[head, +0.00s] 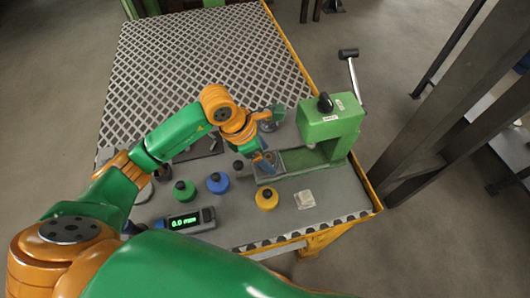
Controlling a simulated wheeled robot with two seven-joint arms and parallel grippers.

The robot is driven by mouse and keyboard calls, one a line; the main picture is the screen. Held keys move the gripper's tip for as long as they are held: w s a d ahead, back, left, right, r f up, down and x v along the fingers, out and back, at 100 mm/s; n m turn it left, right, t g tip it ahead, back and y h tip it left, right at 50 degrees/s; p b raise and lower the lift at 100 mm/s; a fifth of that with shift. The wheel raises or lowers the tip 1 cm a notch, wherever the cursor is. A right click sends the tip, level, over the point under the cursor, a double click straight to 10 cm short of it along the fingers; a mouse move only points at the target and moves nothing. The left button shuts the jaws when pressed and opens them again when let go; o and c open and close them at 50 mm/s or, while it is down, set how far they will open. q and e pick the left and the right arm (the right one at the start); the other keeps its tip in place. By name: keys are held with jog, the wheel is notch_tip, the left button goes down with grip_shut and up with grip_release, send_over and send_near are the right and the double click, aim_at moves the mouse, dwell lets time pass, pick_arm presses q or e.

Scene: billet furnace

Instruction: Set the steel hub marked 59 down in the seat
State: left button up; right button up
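My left gripper (266,166) points down at the near-left end of the green press base, over a small grey square block (268,178). Its fingers are small and partly hidden by the wrist, so I cannot tell whether they are open or shut. No hub marked 59 can be made out; no such marking is legible. The seat cannot be clearly told apart either; the area under the gripper is partly covered.
A green press (328,124) with a long lever (353,75) stands on the right. Green (184,191), blue (218,183) and yellow (266,199) knobbed pieces, a gauge reading 0.0 mm (186,221) and a pale block (305,199) lie nearby. The far grating (205,50) is clear.

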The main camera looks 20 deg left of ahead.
pick_arm(q)
jog(key=shift+r, duration=0.1)
jog(key=shift+a+r, duration=0.1)
jog(key=shift+r, duration=0.2)
jog(key=v, duration=1.1)
jog(key=shift+r, duration=0.2)
jog(key=shift+s, duration=0.1)
